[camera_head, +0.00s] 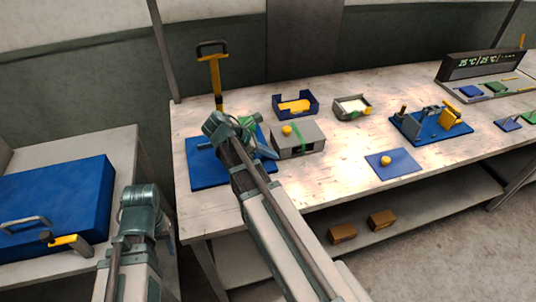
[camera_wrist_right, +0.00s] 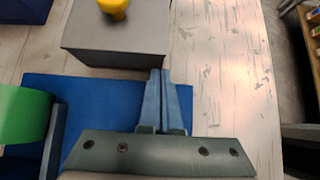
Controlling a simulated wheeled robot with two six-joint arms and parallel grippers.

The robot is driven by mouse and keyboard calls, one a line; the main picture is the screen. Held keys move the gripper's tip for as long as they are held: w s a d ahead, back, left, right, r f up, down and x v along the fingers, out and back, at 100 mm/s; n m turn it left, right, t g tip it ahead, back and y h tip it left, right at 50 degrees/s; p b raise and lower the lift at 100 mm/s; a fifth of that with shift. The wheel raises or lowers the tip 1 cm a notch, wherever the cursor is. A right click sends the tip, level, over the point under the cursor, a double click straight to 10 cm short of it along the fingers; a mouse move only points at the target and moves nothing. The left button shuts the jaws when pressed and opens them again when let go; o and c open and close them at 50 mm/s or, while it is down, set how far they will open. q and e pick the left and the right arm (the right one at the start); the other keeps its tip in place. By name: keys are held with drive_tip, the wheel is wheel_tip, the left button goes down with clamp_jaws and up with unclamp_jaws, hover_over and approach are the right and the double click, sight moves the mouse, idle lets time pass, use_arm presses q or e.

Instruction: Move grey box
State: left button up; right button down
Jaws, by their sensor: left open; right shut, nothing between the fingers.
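The grey box (camera_head: 312,137) stands on the workbench with a yellow knob (camera_head: 287,129) on top and dark openings in its front. It also shows at the top of the right wrist view (camera_wrist_right: 115,42). My right gripper (camera_head: 268,150) is just left of the box in the head view, above a blue mat (camera_head: 205,174). In the wrist view its fingers (camera_wrist_right: 159,74) are shut with nothing between them, close to the box's near edge; I cannot tell whether they touch. My left gripper (camera_head: 139,197) is open, low at the left and away from the box; its fingers are hard to make out.
A green roll (camera_wrist_right: 22,115) stands close to my right gripper. A blue bin (camera_head: 295,106), a grey tray (camera_head: 352,106) and a blue fixture plate (camera_head: 432,124) are on the bench. A blue case (camera_head: 55,200) is at left. Bare bench lies in front of the box.

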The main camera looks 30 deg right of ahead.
sight(279, 151)
drive_tip(key=d, duration=0.1)
drive_tip(key=s+d, duration=0.1)
drive_tip(key=d, duration=0.1)
drive_tip(key=shift+d, duration=0.2)
drive_tip(key=shift+w+a, duration=0.1)
